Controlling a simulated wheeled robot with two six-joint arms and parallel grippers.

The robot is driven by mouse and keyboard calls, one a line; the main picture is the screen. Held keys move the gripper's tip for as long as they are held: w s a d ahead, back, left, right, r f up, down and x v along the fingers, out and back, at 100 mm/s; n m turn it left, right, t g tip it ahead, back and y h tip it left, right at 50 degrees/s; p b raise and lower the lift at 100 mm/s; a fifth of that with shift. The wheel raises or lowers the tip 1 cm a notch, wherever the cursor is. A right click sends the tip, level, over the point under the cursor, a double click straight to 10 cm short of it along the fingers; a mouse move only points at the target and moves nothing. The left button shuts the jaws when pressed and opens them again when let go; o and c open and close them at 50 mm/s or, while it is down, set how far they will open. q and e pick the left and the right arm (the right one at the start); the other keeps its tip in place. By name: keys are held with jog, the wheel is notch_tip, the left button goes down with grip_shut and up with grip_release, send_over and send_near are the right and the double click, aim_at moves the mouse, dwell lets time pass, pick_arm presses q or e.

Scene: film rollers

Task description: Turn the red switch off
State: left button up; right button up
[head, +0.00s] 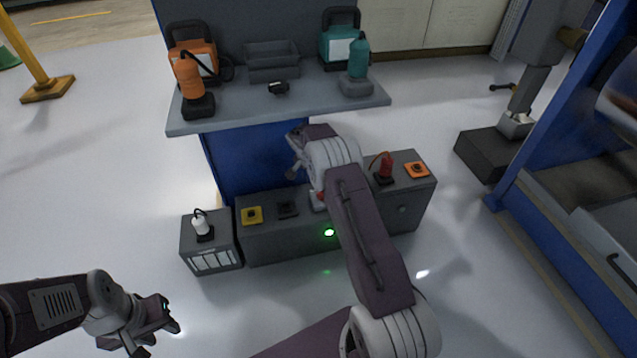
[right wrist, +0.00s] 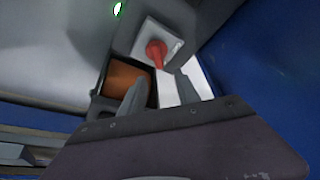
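The red switch (right wrist: 156,52) is a small red knob on a white plate (right wrist: 147,36) in the right wrist view. In the head view only a bit of red (head: 320,196) shows beside my right arm, which hides most of it. My right gripper (right wrist: 160,82) is open, its two fingers apart and pointing at the switch. The knob appears just beyond the fingertips; I cannot tell whether they touch it. A green light (head: 329,232) glows on the front of the grey console (head: 275,240). My left gripper (head: 155,332) is open and empty at the lower left, away from the console.
The console top carries a yellow switch (head: 251,215), a black one (head: 287,208), a red bottle (head: 382,167) and an orange switch (head: 417,170). A grey shelf (head: 320,105) with bottles and cases overhangs behind. A white bottle (head: 202,226) stands on a grey box at left.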

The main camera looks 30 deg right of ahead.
jog(key=shift+d+f+b, duration=0.1)
jog(key=shift+f+b, duration=0.2)
jog(key=shift+f, duration=0.05)
jog(key=b+x, duration=0.5)
jog(key=x, duration=0.3)
jog(key=shift+f+b, duration=0.25)
jog(key=shift+b, duration=0.05)
jog(key=shift+r, duration=0.1)
grip_shut()
